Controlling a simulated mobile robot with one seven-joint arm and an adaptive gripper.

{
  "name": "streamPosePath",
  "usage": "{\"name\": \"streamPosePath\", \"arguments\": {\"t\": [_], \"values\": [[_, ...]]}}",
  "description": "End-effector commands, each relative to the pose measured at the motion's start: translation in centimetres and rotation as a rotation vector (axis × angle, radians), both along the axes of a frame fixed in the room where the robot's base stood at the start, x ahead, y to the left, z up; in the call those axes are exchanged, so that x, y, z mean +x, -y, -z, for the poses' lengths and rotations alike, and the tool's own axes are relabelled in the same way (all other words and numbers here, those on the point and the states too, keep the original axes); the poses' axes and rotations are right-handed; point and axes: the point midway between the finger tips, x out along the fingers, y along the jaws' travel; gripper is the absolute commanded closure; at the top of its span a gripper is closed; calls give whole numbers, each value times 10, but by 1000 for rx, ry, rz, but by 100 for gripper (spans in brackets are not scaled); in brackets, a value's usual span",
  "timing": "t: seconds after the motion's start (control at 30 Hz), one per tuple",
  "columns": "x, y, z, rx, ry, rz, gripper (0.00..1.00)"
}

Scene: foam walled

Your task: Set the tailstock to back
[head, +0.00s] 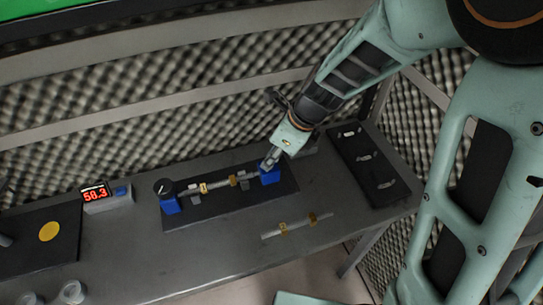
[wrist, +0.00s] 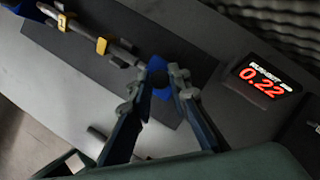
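A bench fixture has two blue blocks joined by a thin grey shaft with yellow collars. The left blue block (head: 171,206) carries a black round knob (head: 164,187). The right blue block (head: 270,177), apparently the tailstock, stands at the shaft's right end. It also shows in the wrist view (wrist: 162,93), with a dark part on top. My gripper (head: 270,163) is right above this block, pointing down. In the wrist view its fingers (wrist: 165,72) stand apart on either side of the block's top; whether they touch it I cannot tell. Any lever is hidden.
A red display (head: 95,194) reads 58.3 at left; another display (wrist: 266,84) near the right block reads 0.22. A loose shaft with yellow collars (head: 297,226) lies in front. A black tray (head: 370,170) with small parts is at right. The foam wall stands close behind.

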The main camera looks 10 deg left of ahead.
Motion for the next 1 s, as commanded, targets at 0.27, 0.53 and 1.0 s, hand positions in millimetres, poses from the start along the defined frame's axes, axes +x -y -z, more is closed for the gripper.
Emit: {"name": "streamPosePath", "arguments": {"t": [0.27,0.53,1.0], "values": [[0,0,0,0,0,0,100],[7,11,-1,0,-1,5,100],[18,28,0,-2,4,4,76]]}}
